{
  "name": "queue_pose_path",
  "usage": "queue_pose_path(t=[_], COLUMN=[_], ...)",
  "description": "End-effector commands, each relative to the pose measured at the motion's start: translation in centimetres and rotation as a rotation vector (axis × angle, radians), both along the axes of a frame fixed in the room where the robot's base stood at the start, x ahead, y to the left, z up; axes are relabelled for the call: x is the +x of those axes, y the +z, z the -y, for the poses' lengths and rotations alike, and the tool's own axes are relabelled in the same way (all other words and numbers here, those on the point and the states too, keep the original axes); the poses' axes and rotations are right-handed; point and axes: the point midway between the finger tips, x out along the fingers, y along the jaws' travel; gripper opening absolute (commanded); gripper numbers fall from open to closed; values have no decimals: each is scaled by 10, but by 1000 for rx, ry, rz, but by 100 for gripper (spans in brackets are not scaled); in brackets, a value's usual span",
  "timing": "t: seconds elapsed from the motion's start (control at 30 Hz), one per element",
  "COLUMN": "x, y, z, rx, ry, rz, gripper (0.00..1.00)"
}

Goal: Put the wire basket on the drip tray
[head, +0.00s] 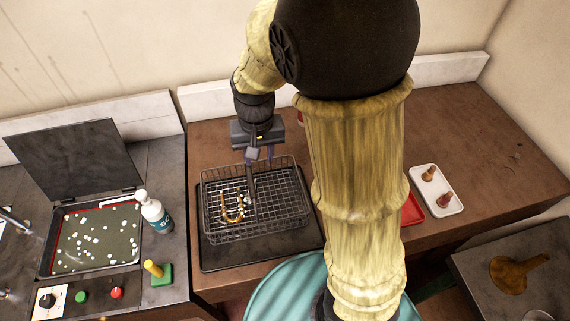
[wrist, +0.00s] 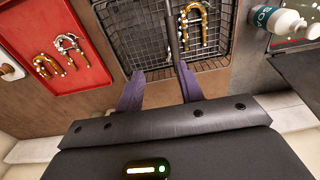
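The wire basket (head: 291,217) is a dark mesh box with an upright handle in its middle. In the head view it stands over the black drip tray (head: 235,259), towards its back, with a bare strip of tray in front. I cannot tell whether its whole base rests flat. A brass curved tube (head: 232,213) and small parts lie inside. The basket also shows at the top of the wrist view (wrist: 214,62). My gripper (wrist: 158,76) is at the basket's back side, its two purple fingers apart with nothing visibly clamped between them; the handle shows just beyond the tips.
To the left are a white bottle (head: 155,213), an open-lidded tank (head: 95,240) with white floating bits and a control panel. To the right, a red tray (head: 411,210) is partly behind my arm, and a white tray (head: 449,205) holds brown parts. The right rear tabletop is clear.

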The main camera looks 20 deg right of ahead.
Motion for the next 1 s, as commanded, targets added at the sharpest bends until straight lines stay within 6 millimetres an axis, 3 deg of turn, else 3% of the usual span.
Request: queue_pose_path(t=[0.2, 0.37, 0.77, 1.0], x=[-42, -70, -78, -78], y=[-5, -9, -11, -43], z=[58, 81, 86, 86], rx=[6, -13, -22, -21], ry=[2, 21, 34, 33], rz=[103, 169, 191, 191], gripper=[37, 37, 37, 37])
